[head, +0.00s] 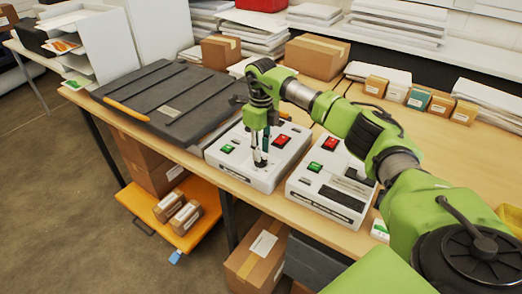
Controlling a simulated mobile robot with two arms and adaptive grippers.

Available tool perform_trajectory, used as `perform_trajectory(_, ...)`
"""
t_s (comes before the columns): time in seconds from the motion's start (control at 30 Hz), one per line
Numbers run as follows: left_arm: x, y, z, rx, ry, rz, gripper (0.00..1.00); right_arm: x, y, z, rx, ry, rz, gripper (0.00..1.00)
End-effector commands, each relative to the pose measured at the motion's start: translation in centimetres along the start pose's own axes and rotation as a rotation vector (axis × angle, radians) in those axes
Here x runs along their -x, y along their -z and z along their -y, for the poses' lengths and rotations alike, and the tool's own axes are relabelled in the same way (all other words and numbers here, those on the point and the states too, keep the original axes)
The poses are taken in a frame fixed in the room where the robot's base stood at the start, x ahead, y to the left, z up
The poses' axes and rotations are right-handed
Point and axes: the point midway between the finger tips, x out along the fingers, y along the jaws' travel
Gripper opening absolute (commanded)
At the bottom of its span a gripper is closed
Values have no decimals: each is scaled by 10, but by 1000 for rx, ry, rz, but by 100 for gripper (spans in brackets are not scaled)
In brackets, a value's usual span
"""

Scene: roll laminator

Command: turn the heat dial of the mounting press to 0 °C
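A white control box (218,158) stands on the table beside a dark ribbed flat panel (165,88) with an orange bar; these look like the mounting press, though no lettering is readable. The box has a green button (227,149) and a red switch (281,141). My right gripper (260,161) points down over the middle of this box, between the two. Its dark fingertips are close together at the box top. The heat dial cannot be made out; the fingers may hide it. Whether they grip anything is unclear. My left gripper is out of view.
A second white box (310,190) with green and red buttons and dark slots stands just right, close to my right arm. Cardboard boxes (317,57) and paper stacks line the back. An orange cart (172,228) with small cartons stands below the table's front edge.

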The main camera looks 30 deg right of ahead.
Motion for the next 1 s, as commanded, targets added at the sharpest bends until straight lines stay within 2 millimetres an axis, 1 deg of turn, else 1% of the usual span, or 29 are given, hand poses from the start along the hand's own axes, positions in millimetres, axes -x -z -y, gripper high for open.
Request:
perform_trajectory(0.03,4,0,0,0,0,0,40,-6,0,-1,0,-2,-2,26)
perform_trajectory(0.1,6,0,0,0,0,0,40,-13,0,-1,0,-2,-2,26)
perform_trajectory(0.2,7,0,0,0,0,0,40,-19,0,-1,1,-2,0,26)
perform_trajectory(0.5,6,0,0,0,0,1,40,-22,-1,0,1,-1,1,26)
perform_trajectory(0.53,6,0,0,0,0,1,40,-22,0,0,0,-1,1,20)
perform_trajectory(0.57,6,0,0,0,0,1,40,-22,0,0,0,-1,1,13)
perform_trajectory(0.6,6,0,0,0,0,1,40,-22,0,0,0,-1,1,2)
perform_trajectory(0.63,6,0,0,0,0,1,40,-22,0,0,0,-1,1,0)
perform_trajectory(1.0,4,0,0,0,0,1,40,-22,0,0,23,0,1,0)
